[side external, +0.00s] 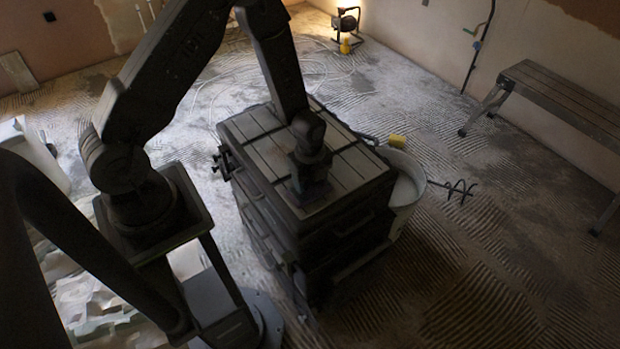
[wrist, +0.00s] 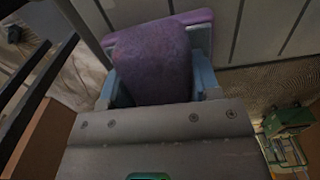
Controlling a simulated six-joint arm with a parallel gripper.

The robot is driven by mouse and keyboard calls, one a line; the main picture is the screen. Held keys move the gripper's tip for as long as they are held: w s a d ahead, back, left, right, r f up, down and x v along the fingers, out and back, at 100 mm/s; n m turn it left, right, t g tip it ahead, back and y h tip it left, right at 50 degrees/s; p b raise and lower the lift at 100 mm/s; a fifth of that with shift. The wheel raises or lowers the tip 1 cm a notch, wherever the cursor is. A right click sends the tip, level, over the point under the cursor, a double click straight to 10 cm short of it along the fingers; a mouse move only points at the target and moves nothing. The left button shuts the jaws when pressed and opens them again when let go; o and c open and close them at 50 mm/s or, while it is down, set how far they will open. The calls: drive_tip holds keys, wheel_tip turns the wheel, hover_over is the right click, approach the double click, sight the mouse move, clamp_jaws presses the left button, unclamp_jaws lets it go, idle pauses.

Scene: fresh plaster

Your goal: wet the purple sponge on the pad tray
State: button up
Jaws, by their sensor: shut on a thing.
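The purple sponge (wrist: 152,62) is between the two blue-grey fingers of my gripper (wrist: 158,80) in the wrist view. A flat purple piece with a raised edge (wrist: 203,17) shows just behind the sponge; it looks like the pad tray. I cannot tell whether the sponge touches it. In the side view my gripper (side external: 311,178) points down at the top of the dark tool chest (side external: 262,150). A dim purplish patch (side external: 313,196) shows under it, too dark to tell sponge from tray.
A white bucket (side external: 408,190) with a yellow block (side external: 397,141) on its rim stands right of the chest. A mixing paddle (side external: 460,188) is beside it. A wooden bench (side external: 570,95) stands at the right wall, a work lamp (side external: 346,22) at the back. The chest's slatted far top is clear.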

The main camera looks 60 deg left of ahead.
drive_tip(key=shift+r, duration=3.45)
drive_tip(key=n, duration=0.1)
drive_tip(key=r+n, duration=0.1)
drive_tip(key=n, duration=0.1)
drive_tip(key=w+n, duration=0.1)
drive_tip(key=n, duration=0.1)
drive_tip(key=shift+a+r, duration=0.25)
drive_tip(key=shift+r, duration=0.05)
drive_tip(key=n, duration=0.1)
drive_tip(key=r+n, duration=0.1)
drive_tip(key=n, duration=0.2)
drive_tip(key=shift+w+a+r, duration=0.15)
drive_tip(key=shift+w, duration=0.1)
drive_tip(key=n, duration=0.2)
drive_tip(key=r+n, duration=0.1)
drive_tip(key=n, duration=0.2)
drive_tip(key=shift+w+a+r+n, duration=0.25)
drive_tip(key=shift+w+r+n, duration=0.1)
drive_tip(key=shift+r+n, duration=0.05)
drive_tip(key=n, duration=0.2)
drive_tip(key=r+n, duration=0.1)
drive_tip(key=n, duration=0.1)
drive_tip(key=shift+w+a+r, duration=0.1)
drive_tip(key=shift+w+a, duration=0.05)
drive_tip(key=shift+w, duration=0.05)
